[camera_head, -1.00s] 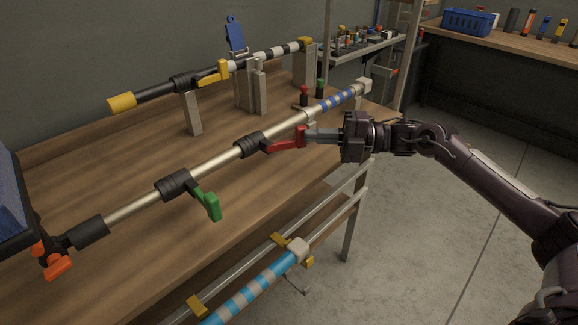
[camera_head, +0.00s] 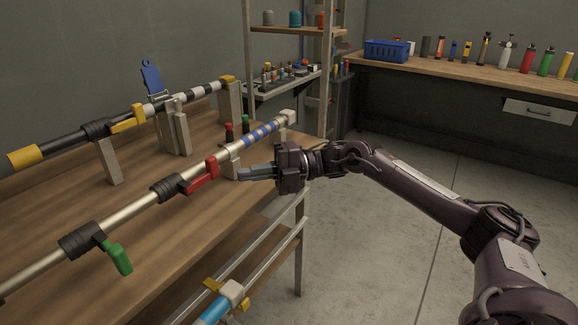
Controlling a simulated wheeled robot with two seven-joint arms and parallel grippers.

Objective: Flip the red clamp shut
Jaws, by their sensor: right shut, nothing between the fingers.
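The red clamp (camera_head: 201,176) is on the silver pole with the blue-striped end (camera_head: 137,210). Its red lever reaches from a black collar (camera_head: 170,187) and lies close along the near side of the pole, roughly in line with it. Whether it touches the pole I cannot tell. My right gripper (camera_head: 241,174) is shut and empty, just right of the lever tip, with a small gap between them in the picture. My left gripper is out of view.
A green lever (camera_head: 118,257) sticks out from the same pole, nearer me. A second pole with a yellow lever (camera_head: 128,119) is behind. The wooden bench (camera_head: 70,180) carries both. Lower right of the bench, a blue-striped pole (camera_head: 213,308) shows. The floor (camera_head: 380,220) is open to the right.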

